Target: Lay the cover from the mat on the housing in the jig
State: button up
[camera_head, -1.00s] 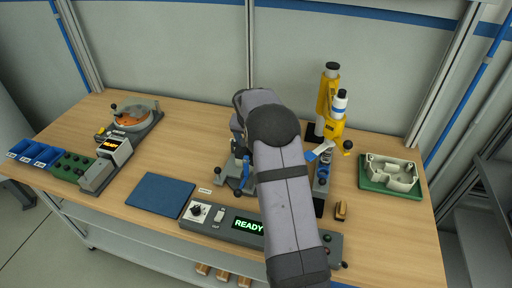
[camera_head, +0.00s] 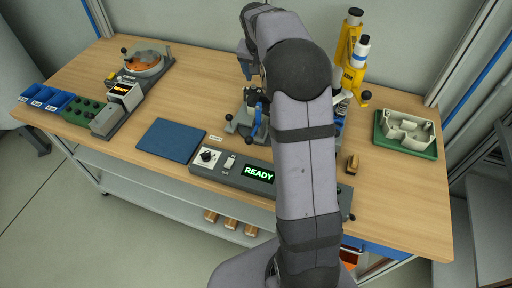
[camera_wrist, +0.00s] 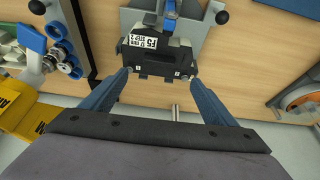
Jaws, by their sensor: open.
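A black part (camera_wrist: 158,52) with a white printed label sits in the grey jig (camera_wrist: 203,22), under a blue clamp (camera_wrist: 170,10), in the wrist view. I cannot tell whether it is the housing alone or the housing with a cover on it. My gripper (camera_wrist: 160,80) is open and empty, its fingertips near the black part's lower corners and apart from each other. The blue mat (camera_head: 171,140) is bare in the head view. A pale hollow part (camera_head: 408,130) lies on a green mat (camera_head: 424,152) at right.
A control panel (camera_head: 232,168) showing READY runs along the front edge. Yellow tools (camera_head: 352,70) stand behind my arm. A round orange-filled device (camera_head: 144,62) and blue bins (camera_head: 50,98) are at left.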

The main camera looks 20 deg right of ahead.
jog(key=s+a+f+n+g+y, duration=0.1)
jog(key=s+a+f+n, duration=0.2)
jog(key=s+a, duration=0.3)
jog(key=s+a+f+n+g+y, duration=0.1)
jog(key=s+a+f+n, duration=0.2)
jog(key=s+a, duration=0.4)
jog(key=s+a+f+n+g+y, duration=0.1)
jog(key=s+a, duration=0.5)
jog(key=s, duration=1.1)
notch_tip(320, 180, down, 3)
jog(key=shift+s+a+r+n, duration=0.15)
jog(key=shift+s+n, duration=0.25)
jog(key=shift+n, duration=0.5)
notch_tip(320, 180, down, 51)
jog(key=b, duration=5.1)
jog(key=shift+f, duration=0.2)
